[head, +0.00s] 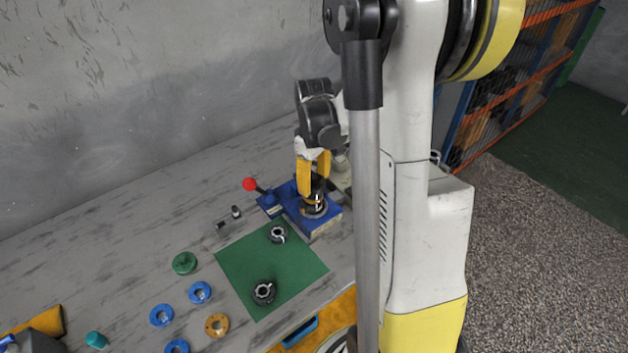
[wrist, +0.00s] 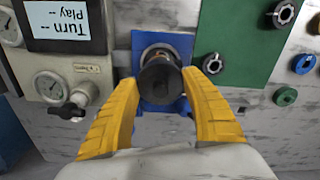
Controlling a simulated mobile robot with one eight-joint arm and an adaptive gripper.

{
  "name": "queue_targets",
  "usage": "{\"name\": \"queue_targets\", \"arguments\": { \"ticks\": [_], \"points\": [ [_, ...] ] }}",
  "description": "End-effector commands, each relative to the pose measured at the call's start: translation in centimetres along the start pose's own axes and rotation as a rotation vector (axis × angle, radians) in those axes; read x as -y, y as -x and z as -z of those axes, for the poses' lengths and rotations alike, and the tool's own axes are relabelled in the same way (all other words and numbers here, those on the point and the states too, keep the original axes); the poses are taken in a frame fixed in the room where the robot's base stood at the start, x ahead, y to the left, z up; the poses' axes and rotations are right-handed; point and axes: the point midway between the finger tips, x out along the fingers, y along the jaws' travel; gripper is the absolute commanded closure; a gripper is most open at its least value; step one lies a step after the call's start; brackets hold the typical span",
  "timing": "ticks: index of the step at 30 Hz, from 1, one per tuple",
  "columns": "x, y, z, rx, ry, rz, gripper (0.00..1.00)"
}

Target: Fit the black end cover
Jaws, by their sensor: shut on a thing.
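My gripper (head: 314,180) points down over the blue fixture (head: 328,222), with its yellow fingers on either side of a black part. In the wrist view, the black end cover (wrist: 160,80) is a dark round piece between the fingertips (wrist: 160,86). The gripper is shut on it. The motor body (head: 314,205) stands in the fixture right under the gripper, dark with a metallic and orange band. In the wrist view, part of it (wrist: 158,54) shows behind the cover. I cannot tell whether cover and body touch.
A red-knobbed lever (head: 250,184) stands left of the fixture. A green mat (head: 240,262) holds two dark ring parts (head: 278,234). Blue rings (head: 200,292), an orange ring (head: 217,325) and a green ring (head: 185,263) lie left. Gauges (wrist: 50,85) and a sign (wrist: 62,22) stand close by.

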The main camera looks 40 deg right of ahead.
Motion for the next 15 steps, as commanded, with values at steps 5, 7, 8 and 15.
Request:
{"name": "queue_targets", "arguments": {
  "ticks": [5,7,8,15],
  "points": [
    [0.0,0.01,0.0,0.0,0.0,0.0,0.86],
    [0.0,-0.03,0.0,0.0,0.0,0.0,0.86],
    [0.0,-0.05,0.0,0.0,0.0,0.0,0.86],
    [0.0,-0.55,0.0,0.0,0.0,0.0,0.86]
  ]
}}
